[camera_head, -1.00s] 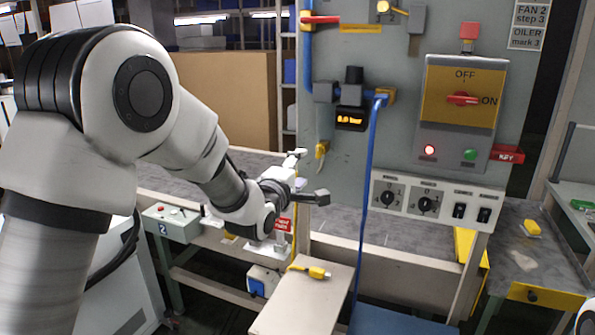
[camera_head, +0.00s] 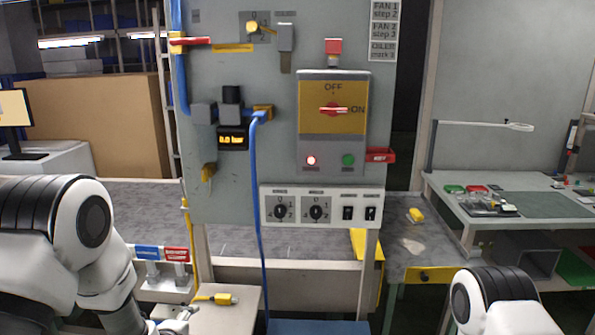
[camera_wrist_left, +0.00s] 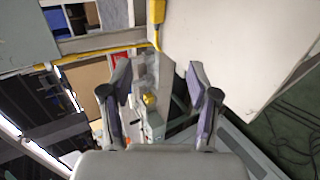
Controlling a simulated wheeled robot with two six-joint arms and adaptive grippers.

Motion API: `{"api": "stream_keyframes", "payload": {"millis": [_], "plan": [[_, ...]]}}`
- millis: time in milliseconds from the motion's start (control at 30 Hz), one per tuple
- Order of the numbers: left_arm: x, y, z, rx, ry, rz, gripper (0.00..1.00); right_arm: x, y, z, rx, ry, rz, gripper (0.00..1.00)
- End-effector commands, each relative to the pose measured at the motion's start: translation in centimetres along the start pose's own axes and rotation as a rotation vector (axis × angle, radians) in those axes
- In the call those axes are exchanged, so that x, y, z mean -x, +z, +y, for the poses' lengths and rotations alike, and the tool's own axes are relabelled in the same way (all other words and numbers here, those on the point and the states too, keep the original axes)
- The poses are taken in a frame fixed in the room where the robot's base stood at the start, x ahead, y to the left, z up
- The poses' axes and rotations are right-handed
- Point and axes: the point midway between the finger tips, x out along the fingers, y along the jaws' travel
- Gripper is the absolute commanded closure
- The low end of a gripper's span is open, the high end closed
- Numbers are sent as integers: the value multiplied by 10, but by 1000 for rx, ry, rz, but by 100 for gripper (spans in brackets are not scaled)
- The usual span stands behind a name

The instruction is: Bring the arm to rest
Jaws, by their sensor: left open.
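My left arm comes in at the lower left of the head view, bent downward. My left gripper (camera_head: 176,322) is low by the bottom edge, beside the left side of a small pale table (camera_head: 243,318), and is partly cut off. In the left wrist view the left gripper (camera_wrist_left: 158,85) has its two fingers spread wide with nothing held between them. A white and black part of my right arm shows at the bottom right of the head view; its gripper is out of view.
A grey panel (camera_head: 290,50) with switches stands ahead. A blue hose (camera_head: 259,200) hangs in front of it. A yellow-ended tool (camera_head: 222,299) lies on the small table. A workbench (camera_head: 440,187) is at the right.

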Motion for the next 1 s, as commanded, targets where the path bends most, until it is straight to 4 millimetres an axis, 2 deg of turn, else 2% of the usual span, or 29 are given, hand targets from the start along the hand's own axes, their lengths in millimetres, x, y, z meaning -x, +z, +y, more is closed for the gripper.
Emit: {"api": "stream_keyframes", "payload": {"millis": [33,100,167,200,267,300,367,400,467,500,567,700,1000], "plan": [[2,0,-43,-26,-86,0,40,0,0,0,0,0,0,60],[11,0,-98,-88,-201,-7,40,0,0,0,0,0,0,60],[24,0,-146,-154,-304,-21,40,0,0,0,0,0,0,60],[35,0,-176,-206,-374,-36,40,0,0,0,0,0,0,60],[56,1,-222,-295,-482,-71,40,0,0,0,0,0,0,60],[73,2,-251,-367,-558,-104,40,0,0,0,0,0,0,60],[106,2,-295,-494,-677,-177,40,0,0,0,0,0,0,60],[131,3,-321,-597,-755,-244,40,0,0,0,0,0,0,60],[172,4,-350,-788,-854,-386,40,0,0,0,0,0,0,60],[189,5,-356,-915,-878,-477,40,1,0,0,0,0,0,60],[206,5,-360,-1077,-886,-597,40,0,0,0,0,0,0,60],[213,5,-364,-1308,-849,-756,40,0,0,0,0,0,0,60],[212,5,-363,-1357,-832,-782,40,0,0,0,0,0,0,60]]}}
